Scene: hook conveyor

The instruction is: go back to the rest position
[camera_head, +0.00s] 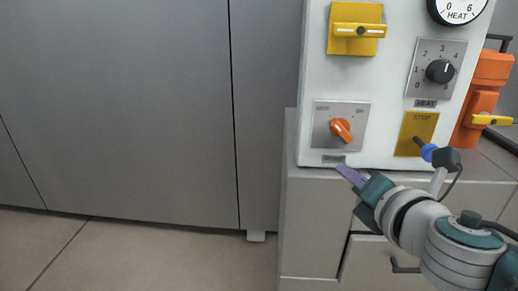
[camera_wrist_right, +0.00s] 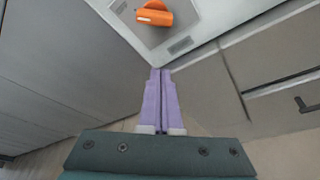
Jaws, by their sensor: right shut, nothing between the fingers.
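My right gripper (camera_head: 345,172) is in front of the lower edge of the white control panel (camera_head: 383,78). Its purple fingers are shut together with nothing between them, as the right wrist view (camera_wrist_right: 160,75) also shows. The fingertips are just below the orange rotary switch (camera_head: 341,130) on its grey plate in the head view. In the wrist view the orange switch (camera_wrist_right: 154,14) is ahead of the fingertips, with a gap between them. My left gripper is not in view.
The panel also carries a yellow latch (camera_head: 357,30), a black heat knob (camera_head: 439,71), a yellow stop plate (camera_head: 416,131) and a gauge (camera_head: 459,8). An orange device (camera_head: 483,95) stands at right. Grey cabinets (camera_head: 120,110) fill the left. The floor (camera_head: 140,255) there is clear.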

